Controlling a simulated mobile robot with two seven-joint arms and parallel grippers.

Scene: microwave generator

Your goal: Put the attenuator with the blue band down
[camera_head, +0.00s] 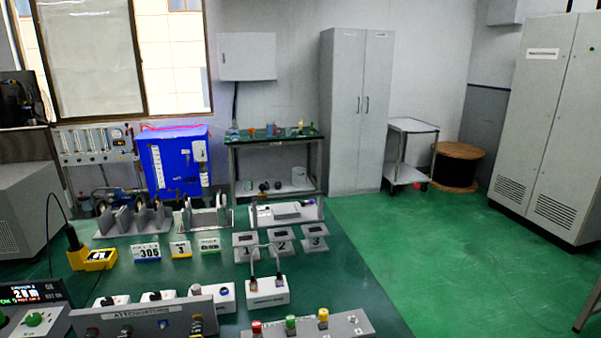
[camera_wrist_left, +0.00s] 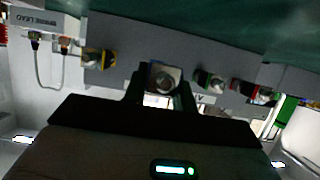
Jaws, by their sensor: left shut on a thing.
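In the left wrist view my left gripper (camera_wrist_left: 161,92) is shut on a short attenuator (camera_wrist_left: 161,75) with a square metallic end. I cannot tell if the held piece touches the rack. In the head view the rack labelled for attenuators (camera_head: 108,325) stands at the near edge, with a small bluish patch (camera_head: 163,324) on its front. Neither gripper shows there.
A white lead box (camera_head: 266,293) with an arched cable stands right of the rack. A panel with red, green and yellow knobs (camera_head: 345,325) is at the near right. White units (camera_head: 218,293) stand behind the rack. Numbered plates (camera_head: 314,238) lie farther back.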

